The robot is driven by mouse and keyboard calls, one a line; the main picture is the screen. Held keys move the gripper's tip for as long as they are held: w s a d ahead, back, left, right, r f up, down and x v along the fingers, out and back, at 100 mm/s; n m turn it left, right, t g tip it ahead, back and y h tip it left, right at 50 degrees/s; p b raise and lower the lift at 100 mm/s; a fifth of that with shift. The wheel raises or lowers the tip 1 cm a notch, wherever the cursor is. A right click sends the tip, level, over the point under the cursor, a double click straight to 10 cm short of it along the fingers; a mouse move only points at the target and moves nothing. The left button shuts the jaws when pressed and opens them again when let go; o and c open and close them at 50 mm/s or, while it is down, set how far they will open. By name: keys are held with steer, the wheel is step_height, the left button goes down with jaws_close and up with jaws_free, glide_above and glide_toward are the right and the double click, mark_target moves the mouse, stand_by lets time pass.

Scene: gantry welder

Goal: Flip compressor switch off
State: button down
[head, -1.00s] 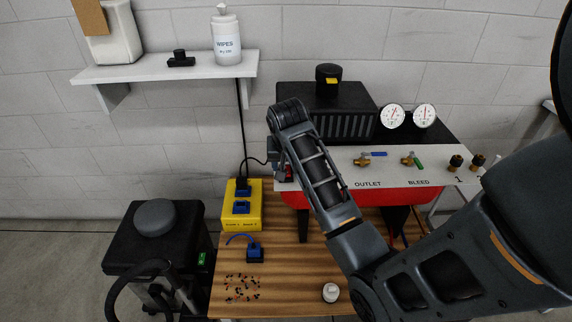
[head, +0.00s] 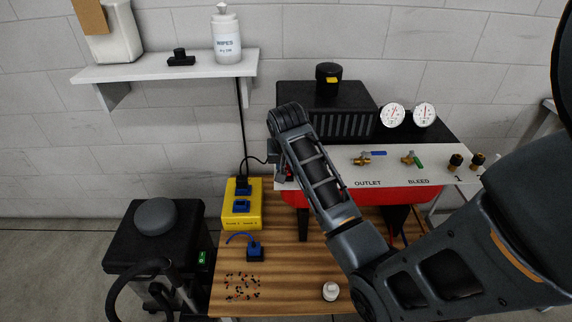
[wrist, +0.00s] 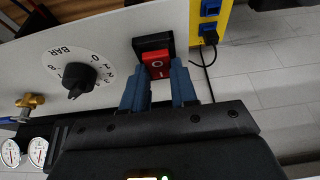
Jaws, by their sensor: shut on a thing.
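The compressor switch (wrist: 156,63) is a red rocker marked O and I in a black housing on the white panel of the red compressor (head: 370,198). In the wrist view, the blue-grey fingertips of my gripper (wrist: 158,78) stand at the lower left and lower right of the red rocker and are shut on it. The lower part of the switch lies between the fingers. Its exact tilt is hard to tell. In the head view, my arm hides most of the switch and fingers.
A black BAR knob (wrist: 77,77) sits beside the switch on the panel. Outlet (head: 362,159) and bleed (head: 411,158) valves and two gauges are farther right. A yellow socket box (head: 241,204) with a plugged cable stands left of the compressor on the wooden bench (head: 285,275).

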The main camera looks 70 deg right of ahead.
steer(key=shift+a+f+t+h, duration=0.15)
steer(key=shift+a+t+h, duration=0.15)
steer(key=shift+h, duration=0.2)
steer(key=shift+s+a+f+t+h+b, duration=0.1)
steer(key=shift+f+t+h+b, duration=0.15)
steer(key=shift+h+b, duration=0.85)
steer(key=shift+b, duration=0.1)
steer(key=shift+s+r+t+h, duration=0.1)
steer(key=shift+r+t+h, duration=0.2)
steer(key=shift+h, duration=0.2)
steer(key=c, duration=0.9)
jaws_free()
steer(key=shift+a, duration=0.1)
